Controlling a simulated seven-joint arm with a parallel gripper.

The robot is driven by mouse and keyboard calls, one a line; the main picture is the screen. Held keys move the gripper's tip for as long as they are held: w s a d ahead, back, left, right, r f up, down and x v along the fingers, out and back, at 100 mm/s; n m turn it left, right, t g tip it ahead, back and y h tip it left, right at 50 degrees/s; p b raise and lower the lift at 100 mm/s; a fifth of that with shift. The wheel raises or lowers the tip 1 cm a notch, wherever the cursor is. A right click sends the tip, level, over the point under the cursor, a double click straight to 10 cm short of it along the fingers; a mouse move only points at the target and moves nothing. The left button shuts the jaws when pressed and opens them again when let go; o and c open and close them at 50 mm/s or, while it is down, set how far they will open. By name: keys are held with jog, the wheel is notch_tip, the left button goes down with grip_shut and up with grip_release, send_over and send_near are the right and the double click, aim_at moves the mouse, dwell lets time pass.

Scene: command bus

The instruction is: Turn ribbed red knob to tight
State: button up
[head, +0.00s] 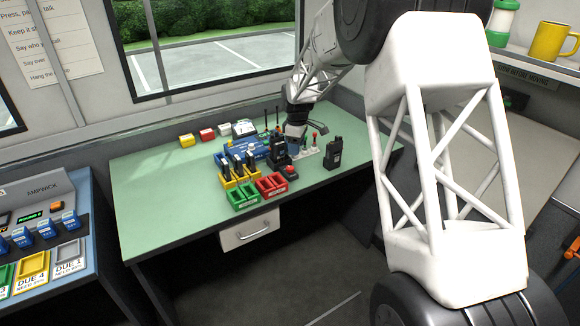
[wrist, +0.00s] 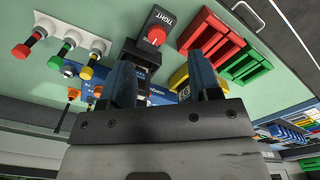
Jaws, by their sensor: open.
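The red knob (wrist: 156,35) sits on a small dark box with the white word TIGHT (wrist: 166,19) on it, at the top centre of the wrist view. In the head view the knob (head: 290,170) is near the front of the green table, right of the red tray. My gripper (wrist: 163,78) is open, its two dark fingers pointing toward the knob's box. The fingers appear apart from the knob. In the head view my gripper (head: 297,138) hangs over the table behind the knob, its fingertips partly hidden. The knob's ribs and pointer are too small to read.
Red (head: 271,184) and green (head: 243,197) trays stand left of the knob, with a yellow rack behind. A black radio (head: 334,153) stands to the right. The left part of the green table (head: 160,195) is clear.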

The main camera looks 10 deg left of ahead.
aim_at(290, 168)
jog(key=shift+n, duration=0.4)
jog(key=a+f, duration=0.1)
jog(key=w+a+f, duration=0.1)
jog(key=f, duration=0.1)
jog(key=shift+w+a, duration=0.2)
jog(key=shift+a, duration=0.2)
jog(key=shift+r, duration=0.1)
jog(key=shift+f, duration=3.9)
jog(key=c, duration=0.9)
